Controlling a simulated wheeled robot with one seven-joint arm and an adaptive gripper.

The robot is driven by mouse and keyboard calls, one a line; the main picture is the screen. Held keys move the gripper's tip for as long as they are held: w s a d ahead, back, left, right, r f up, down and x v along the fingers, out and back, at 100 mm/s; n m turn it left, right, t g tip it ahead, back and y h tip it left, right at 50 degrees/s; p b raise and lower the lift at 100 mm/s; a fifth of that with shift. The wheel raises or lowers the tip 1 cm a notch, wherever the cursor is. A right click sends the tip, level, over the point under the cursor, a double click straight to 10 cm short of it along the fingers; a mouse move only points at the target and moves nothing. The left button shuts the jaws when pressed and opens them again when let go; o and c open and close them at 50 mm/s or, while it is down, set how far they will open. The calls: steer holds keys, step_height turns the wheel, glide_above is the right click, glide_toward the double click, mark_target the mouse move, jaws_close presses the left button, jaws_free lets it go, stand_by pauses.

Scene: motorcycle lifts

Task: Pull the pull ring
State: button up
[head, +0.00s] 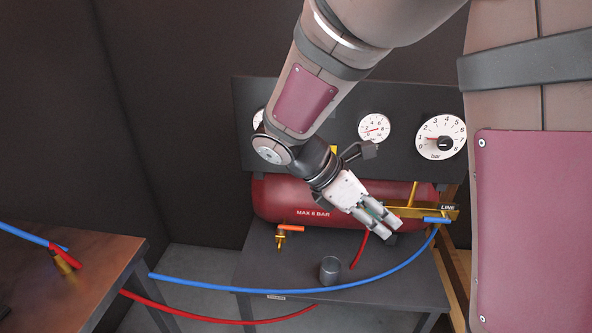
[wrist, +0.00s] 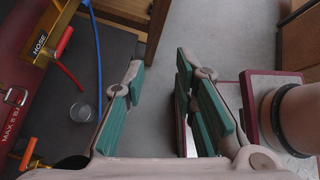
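A small metal loop (wrist: 15,96), which looks like the pull ring, is at the left edge of the wrist view on the red air tank (wrist: 12,65). In the head view I cannot make the ring out; my arm and gripper cover part of the tank (head: 275,200). My gripper (head: 384,224) is in front of the tank's right part, pointing down and right. In the wrist view my gripper (wrist: 160,85) has its green-padded fingers spread apart with nothing between them. The ring is well to the left of the fingers, not touching them.
A brass manifold (head: 408,210) with a blue lever (head: 437,220) and a blue hose (head: 345,287) is beside my gripper. An orange-handled valve (head: 290,228) sits under the tank. A grey cup (head: 329,270) stands on the dark bench (head: 270,265). Gauges (head: 440,137) are on the panel behind.

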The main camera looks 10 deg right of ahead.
steer(key=w+a+f+n+t+h+b, duration=0.35)
steer(key=w+a+f+n+t, duration=0.2)
steer(key=w+f+n, duration=0.45)
steer(key=w+a+f+n+t+h+b, duration=0.3)
steer(key=w+a+f+n+t+h, duration=0.25)
steer(key=w+f+n, duration=0.4)
steer(key=shift+n+g+y, duration=0.3)
steer(key=shift+n, duration=0.55)
steer(key=x, duration=0.4)
steer(key=s+x, duration=0.1)
steer(key=x, duration=0.7)
steer(key=shift+d+b, duration=0.4)
steer(key=shift+d, duration=0.15)
steer(key=shift+c, duration=0.6)
